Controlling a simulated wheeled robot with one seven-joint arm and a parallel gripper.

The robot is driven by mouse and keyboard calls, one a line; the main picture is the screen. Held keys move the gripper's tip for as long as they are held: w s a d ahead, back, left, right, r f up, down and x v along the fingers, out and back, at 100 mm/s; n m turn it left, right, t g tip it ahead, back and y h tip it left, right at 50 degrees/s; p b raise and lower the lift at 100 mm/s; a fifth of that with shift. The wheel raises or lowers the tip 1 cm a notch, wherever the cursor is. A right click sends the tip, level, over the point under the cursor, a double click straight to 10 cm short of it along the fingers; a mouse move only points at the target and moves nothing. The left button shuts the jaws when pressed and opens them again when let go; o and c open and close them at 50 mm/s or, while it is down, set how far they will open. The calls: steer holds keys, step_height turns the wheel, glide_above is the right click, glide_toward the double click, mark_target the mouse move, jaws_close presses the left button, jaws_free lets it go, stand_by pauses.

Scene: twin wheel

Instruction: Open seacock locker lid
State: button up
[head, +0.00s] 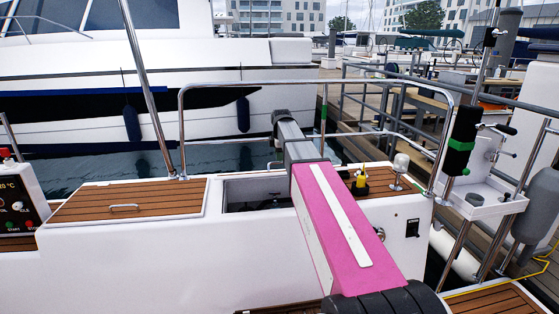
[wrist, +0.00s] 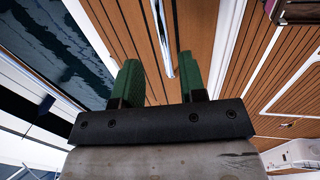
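A teak-planked lid (head: 130,201) with a white edge lies flat and closed on the white locker top at the left in the head view. A small metal handle (head: 124,207) sits near its front edge. I see no label naming it the seacock locker. In the wrist view my gripper (wrist: 158,62) has two green fingers spread apart, with nothing held. A shiny metal bar (wrist: 162,40) shows between and beyond the fingertips, over teak planking; I cannot tell how far off it is. In the head view my pink arm reaches forward, right of the lid, and my gripper cannot be made out clearly.
An open recess (head: 252,191) lies right of the lid. A metal guardrail (head: 310,83) rises behind the locker top. A yellow item (head: 361,180) and a small capped post (head: 400,166) stand right of my arm. A control panel (head: 18,200) is at the far left. Water lies beyond.

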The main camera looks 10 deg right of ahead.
step_height(320, 180, up, 7)
steer(key=s, duration=0.1)
steer(key=shift+s+r, duration=0.15)
stand_by(0.4)
